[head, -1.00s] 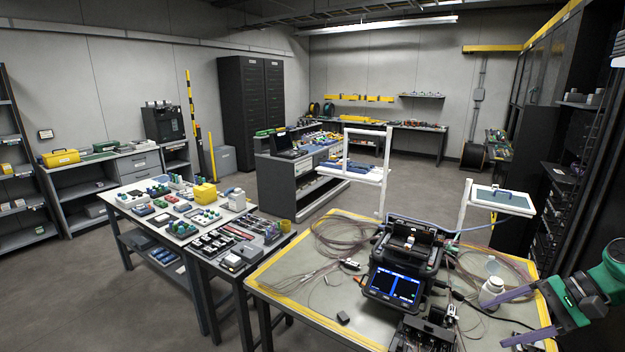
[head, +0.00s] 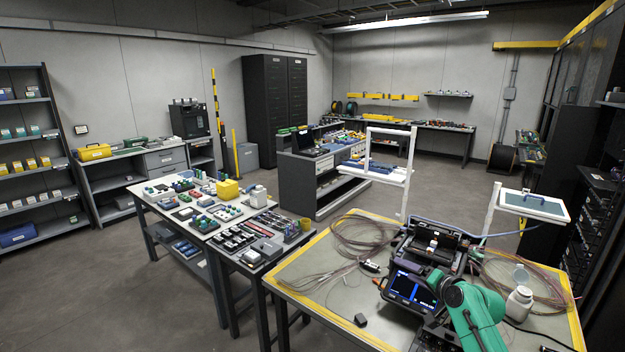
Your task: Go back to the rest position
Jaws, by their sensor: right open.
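My right arm comes in green at the lower right. My right gripper (head: 437,281) is at its far end, over the right side of the fusion splicer. The fingers are hard to make out against the dark machine; nothing is seen held in them. The black fusion splicer (head: 432,245) stands on the work table with its lit blue screen (head: 411,288) facing me. The arm hides part of the splicer's right side and what lies in front of it. My left gripper is not in view.
The yellow-edged work table (head: 318,285) carries coiled fibres (head: 362,236), a white bottle (head: 519,303) and a small black block (head: 360,320). White stands (head: 405,185) rise at its back. A parts table (head: 160,205) stands to the left, with open floor beyond.

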